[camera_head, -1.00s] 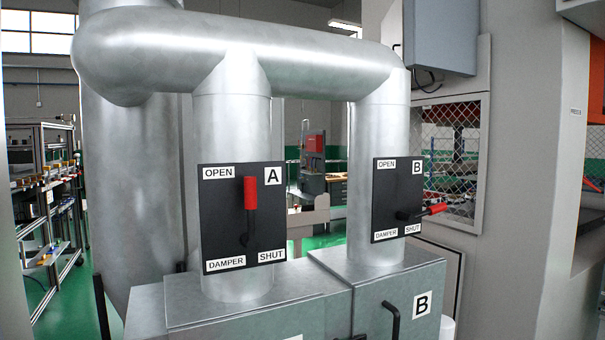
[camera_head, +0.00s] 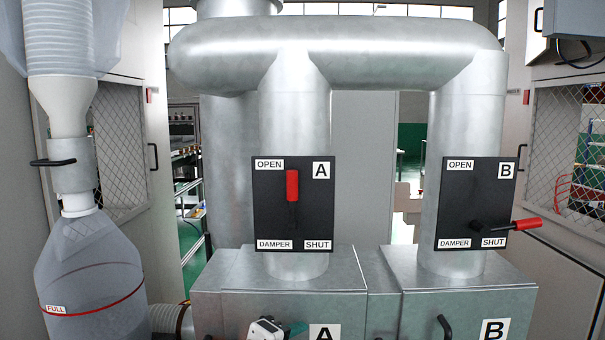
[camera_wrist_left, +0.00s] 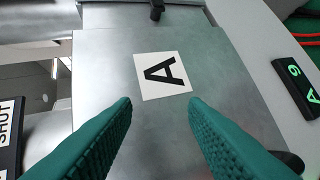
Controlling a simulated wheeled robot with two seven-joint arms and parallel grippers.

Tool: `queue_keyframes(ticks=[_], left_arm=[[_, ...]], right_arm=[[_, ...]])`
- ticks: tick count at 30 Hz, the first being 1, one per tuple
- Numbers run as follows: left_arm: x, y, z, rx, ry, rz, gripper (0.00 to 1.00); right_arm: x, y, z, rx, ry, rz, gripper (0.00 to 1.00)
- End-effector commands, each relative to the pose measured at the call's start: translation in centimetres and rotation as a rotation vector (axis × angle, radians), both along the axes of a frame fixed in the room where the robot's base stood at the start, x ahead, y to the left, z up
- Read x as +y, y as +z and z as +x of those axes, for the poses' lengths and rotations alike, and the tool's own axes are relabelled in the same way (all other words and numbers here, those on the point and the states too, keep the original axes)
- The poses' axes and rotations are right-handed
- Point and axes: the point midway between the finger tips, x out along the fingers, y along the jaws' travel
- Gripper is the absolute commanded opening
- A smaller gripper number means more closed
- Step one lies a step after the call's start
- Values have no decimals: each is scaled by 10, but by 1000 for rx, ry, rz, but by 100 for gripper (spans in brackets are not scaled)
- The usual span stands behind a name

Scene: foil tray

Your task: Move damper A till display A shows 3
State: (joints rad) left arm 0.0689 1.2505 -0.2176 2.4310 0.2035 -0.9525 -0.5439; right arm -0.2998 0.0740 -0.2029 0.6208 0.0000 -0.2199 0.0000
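Damper A is a black panel (camera_head: 265,205) on the left vertical duct. Its red-gripped lever (camera_head: 292,186) points straight up, near the OPEN label and away from SHUT. My left gripper (camera_head: 297,328) shows partly at the bottom edge of the head view, below the panel and in front of the cabinet marked A. In the left wrist view its two teal fingers (camera_wrist_left: 160,118) are apart with nothing between them, facing the A label (camera_wrist_left: 163,76). Display A (camera_wrist_left: 300,87) is at the right there, with green characters: an A and a tilted digit, 6 or 9. My right gripper is not in view.
Damper B (camera_head: 460,200) is on the right duct, its red lever (camera_head: 527,224) pointing right. A clear collection bag marked FULL (camera_head: 90,270) hangs at the left. A black cabinet handle (camera_head: 445,327) sticks out at the lower right. The space before panel A is clear.

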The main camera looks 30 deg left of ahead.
Motion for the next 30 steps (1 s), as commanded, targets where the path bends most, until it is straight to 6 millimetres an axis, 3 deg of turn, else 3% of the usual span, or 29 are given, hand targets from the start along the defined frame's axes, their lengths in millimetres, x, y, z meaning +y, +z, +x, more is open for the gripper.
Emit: queue_keyframes(ticks=[1,8,15,21,26,30], left_arm=[[4,29,4,-54,-45,111,40],[12,132,-3,-220,-193,557,40],[20,235,-44,-323,-255,1087,40],[26,281,-79,-325,-241,1366,40],[27,293,-89,-320,-236,1441,40],[26,296,-81,-318,-243,1444,40]], right_arm=[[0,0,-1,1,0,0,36],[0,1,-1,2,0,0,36],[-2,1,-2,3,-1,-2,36],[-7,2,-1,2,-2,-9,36],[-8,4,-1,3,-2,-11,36],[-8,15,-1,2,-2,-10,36]])
